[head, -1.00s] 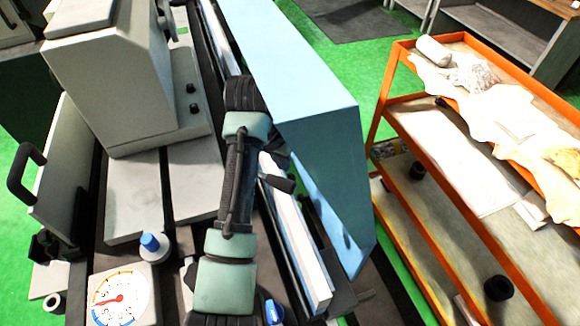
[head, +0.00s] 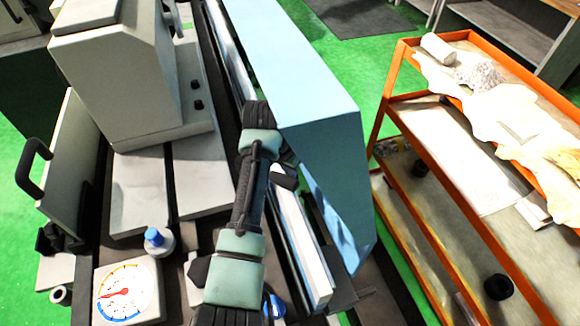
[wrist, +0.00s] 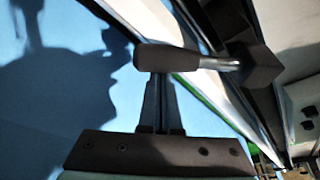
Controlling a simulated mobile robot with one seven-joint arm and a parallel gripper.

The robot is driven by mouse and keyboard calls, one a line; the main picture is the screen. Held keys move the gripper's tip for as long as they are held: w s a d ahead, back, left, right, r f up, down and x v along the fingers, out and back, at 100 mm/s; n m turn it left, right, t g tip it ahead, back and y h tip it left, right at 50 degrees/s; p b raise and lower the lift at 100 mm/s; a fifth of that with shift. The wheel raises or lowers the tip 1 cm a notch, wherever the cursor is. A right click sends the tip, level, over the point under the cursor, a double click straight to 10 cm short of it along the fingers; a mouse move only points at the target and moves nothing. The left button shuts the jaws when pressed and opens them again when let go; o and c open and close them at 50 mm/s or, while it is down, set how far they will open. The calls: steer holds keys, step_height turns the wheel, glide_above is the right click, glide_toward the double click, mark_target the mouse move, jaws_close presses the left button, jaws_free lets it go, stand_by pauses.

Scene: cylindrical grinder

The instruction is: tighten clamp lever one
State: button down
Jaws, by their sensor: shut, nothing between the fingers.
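The clamp lever shows in the wrist view as a dark rounded grip (wrist: 165,58) on a short silver rod. The rod runs right into a dark block (wrist: 257,62). My gripper (wrist: 158,82) is shut and empty, its two thin fingers side by side. The fingertips end at the lower edge of the lever grip in the picture, and the grip covers their very ends. I cannot tell whether they touch it. In the head view my arm hides most of the lever area, and I cannot make out the fingers there.
A long light-blue guard (head: 300,75) stands right of my arm. A grey machine housing (head: 120,80) is at left. A dial gauge (head: 127,292) and a blue-capped knob (head: 158,240) are at the lower left. An orange cart (head: 385,100) stands at right, with green floor between.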

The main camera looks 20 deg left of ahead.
steer(key=shift+s+m, duration=0.25)
steer(key=shift+m, duration=0.05)
steer(key=shift+s, duration=0.2)
steer(key=shift+s+a+m+h+p, duration=0.2)
steer(key=shift+s+m+p, duration=0.2)
steer(key=shift+s+m, duration=0.15)
steer(key=shift+s+a+m+h+p, duration=0.1)
steer(key=shift+s+m+h+p, duration=0.1)
steer(key=shift+s+m+p, duration=0.3)
steer(key=shift+s+a+m+g+h+p, duration=0.15)
steer(key=shift+s+a+m+p, duration=0.15)
steer(key=shift+s+a+m, duration=0.35)
steer(key=shift+s+a+m+g+h+p, duration=0.1)
steer(key=shift+s+a+m+p, duration=0.25)
steer(key=shift+s, duration=0.55)
steer(key=shift+s+a+m+g+h+p, duration=0.2)
steer(key=shift+s+a+m, duration=0.3)
steer(key=shift+s, duration=0.25)
steer(key=shift+r, duration=0.1)
